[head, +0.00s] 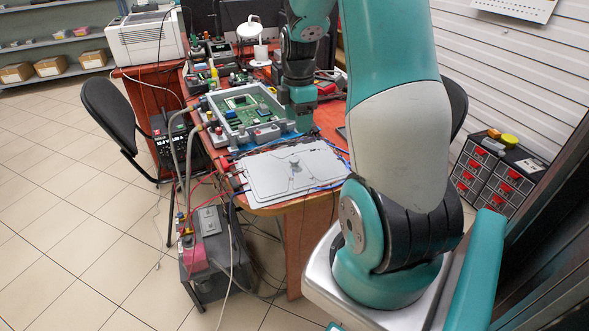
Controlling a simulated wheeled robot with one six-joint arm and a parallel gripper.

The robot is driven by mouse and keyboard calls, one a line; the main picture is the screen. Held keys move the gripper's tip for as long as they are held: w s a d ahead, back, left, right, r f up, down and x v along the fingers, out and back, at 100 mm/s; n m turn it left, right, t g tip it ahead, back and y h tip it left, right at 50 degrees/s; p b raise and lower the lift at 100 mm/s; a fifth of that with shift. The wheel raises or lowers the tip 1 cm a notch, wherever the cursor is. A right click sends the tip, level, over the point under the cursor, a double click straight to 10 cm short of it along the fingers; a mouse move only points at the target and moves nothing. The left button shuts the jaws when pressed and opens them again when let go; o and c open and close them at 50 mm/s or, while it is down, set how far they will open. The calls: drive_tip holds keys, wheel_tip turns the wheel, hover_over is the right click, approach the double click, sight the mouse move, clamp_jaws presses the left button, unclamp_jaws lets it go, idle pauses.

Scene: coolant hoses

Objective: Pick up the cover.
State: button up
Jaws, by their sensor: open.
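The cover (268,176) is a flat light-grey plate with a small raised knob in its middle. It lies flat near the front end of the red table. Several cables run along its edges. My gripper (302,124) is beyond the cover, beside the right side of the framed circuit board, and apart from the cover's knob. It is small and dark at the end of my teal wrist, and its fingers are hard to make out. It is open, and I see nothing held in it.
A grey frame (216,107) with a green circuit board (254,107) stands behind the cover. Hoses and cables hang at the table's left edge (205,135) to a grey unit (207,258) on the floor. Chairs (107,110), a printer (146,37) and red-drawer cabinets (495,175) stand around.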

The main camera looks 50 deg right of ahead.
hover_over(294, 159)
drive_tip(key=f, duration=0.4)
drive_tip(key=s+f, duration=0.1)
drive_tip(key=f, duration=0.2)
drive_tip(key=shift+d, duration=0.15)
drive_tip(key=f, duration=0.5)
drive_tip(key=shift+w+a+f, duration=0.1)
drive_tip(key=shift+w+a, duration=0.1)
drive_tip(key=shift+w, duration=0.2)
drive_tip(key=c, duration=0.9)
drive_tip(key=shift+c, duration=0.4)
wheel_tip(294, 159, up, 20)
drive_tip(key=p, duration=0.1)
drive_tip(key=shift+p, duration=0.3)
